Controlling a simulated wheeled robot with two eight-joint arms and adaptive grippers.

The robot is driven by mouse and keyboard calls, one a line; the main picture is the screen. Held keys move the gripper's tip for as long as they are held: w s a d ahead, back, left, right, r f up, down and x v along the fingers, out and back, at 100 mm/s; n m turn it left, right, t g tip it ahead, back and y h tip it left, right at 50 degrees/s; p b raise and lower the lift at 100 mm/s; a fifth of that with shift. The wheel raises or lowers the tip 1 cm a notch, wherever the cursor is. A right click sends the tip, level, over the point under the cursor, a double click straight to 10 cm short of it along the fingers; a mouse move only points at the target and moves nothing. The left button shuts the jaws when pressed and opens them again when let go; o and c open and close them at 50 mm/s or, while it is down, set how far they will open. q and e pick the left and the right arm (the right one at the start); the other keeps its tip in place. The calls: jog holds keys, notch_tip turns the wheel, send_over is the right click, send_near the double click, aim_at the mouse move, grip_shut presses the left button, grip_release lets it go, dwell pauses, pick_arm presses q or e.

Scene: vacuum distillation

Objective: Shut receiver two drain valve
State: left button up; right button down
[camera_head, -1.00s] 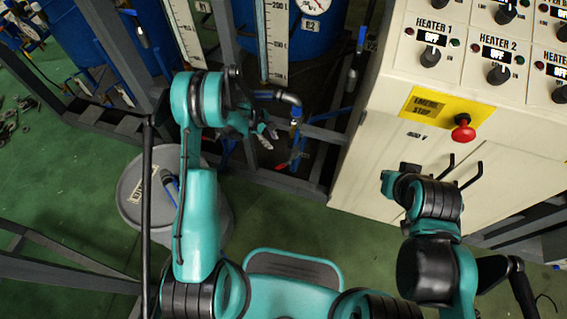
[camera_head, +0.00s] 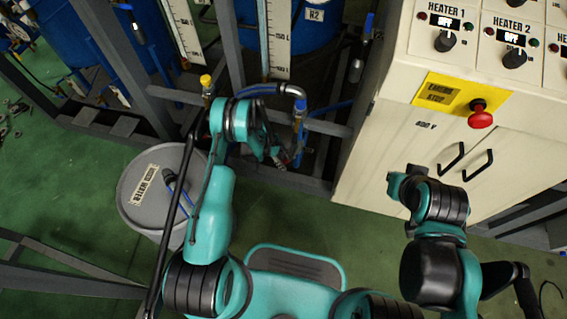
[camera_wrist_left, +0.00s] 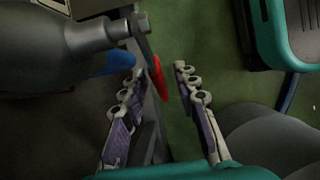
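The blue receiver tank labelled R2 (camera_head: 313,14) stands at the top of the head view, with pipework and a valve area below it. My left gripper (camera_head: 284,157) is beside this low pipework. In the left wrist view its two fingers (camera_wrist_left: 158,82) are apart, with a red valve lever (camera_wrist_left: 160,78) between them. The lever hangs near a grey pipe fitting (camera_wrist_left: 92,38); contact with a finger cannot be told. The lever is hardly distinguishable in the head view. My right arm's end (camera_head: 405,187) is in front of the cabinet; its fingers cannot be made out.
The heater cabinet (camera_head: 385,150) with a red emergency stop (camera_head: 480,118) stands at right. A grey waste-water drum (camera_head: 135,190) stands at left. Grey frame bars (camera_head: 325,127) surround the pipework.

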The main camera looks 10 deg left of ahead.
pick_arm(q)
grip_shut()
jog(key=shift+a+r+y, duration=0.45)
jog(key=shift+r+y, duration=0.05)
jog(key=shift+y, duration=0.6)
jog(key=shift+a+r+y, duration=0.45)
jog(key=shift+y, duration=0.65)
grip_release()
